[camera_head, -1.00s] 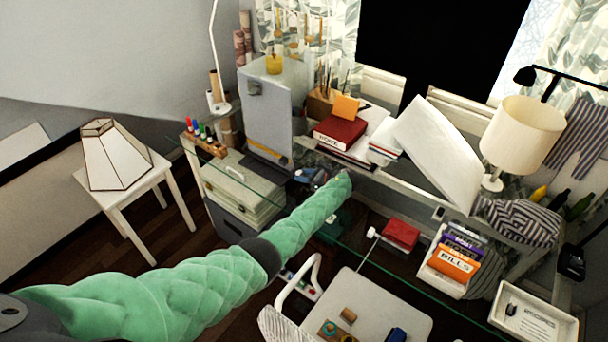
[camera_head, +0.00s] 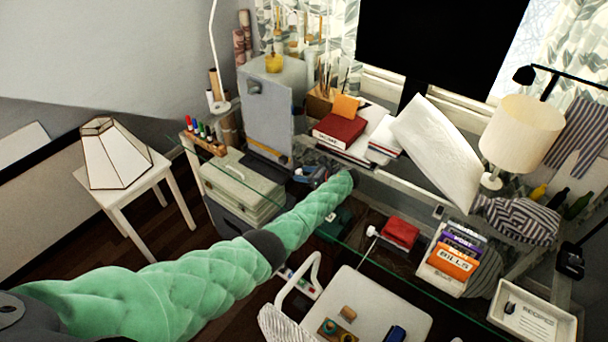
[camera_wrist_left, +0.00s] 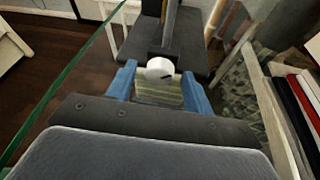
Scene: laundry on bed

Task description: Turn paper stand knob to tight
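The paper stand knob (camera_wrist_left: 158,68) is a white round knob with a dark mark on its face, in front of a dark upright post (camera_wrist_left: 170,25) in the left wrist view. My left gripper (camera_wrist_left: 159,71) has its two blue fingers apart, one on each side of the knob, with a visible gap on both sides. I see no clear contact. In the head view my left gripper (camera_head: 306,173) is small at the end of the green-sleeved arm, beside the grey cabinet's base. The knob cannot be made out there. My right gripper is not in view.
A dark grey plate (camera_wrist_left: 190,58) lies behind the knob. Books (camera_wrist_left: 300,110) stand close on the right in the left wrist view. A glass edge (camera_wrist_left: 68,78) runs along the left. A grey cabinet (camera_head: 268,115) and a red book (camera_head: 339,130) stand near my gripper.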

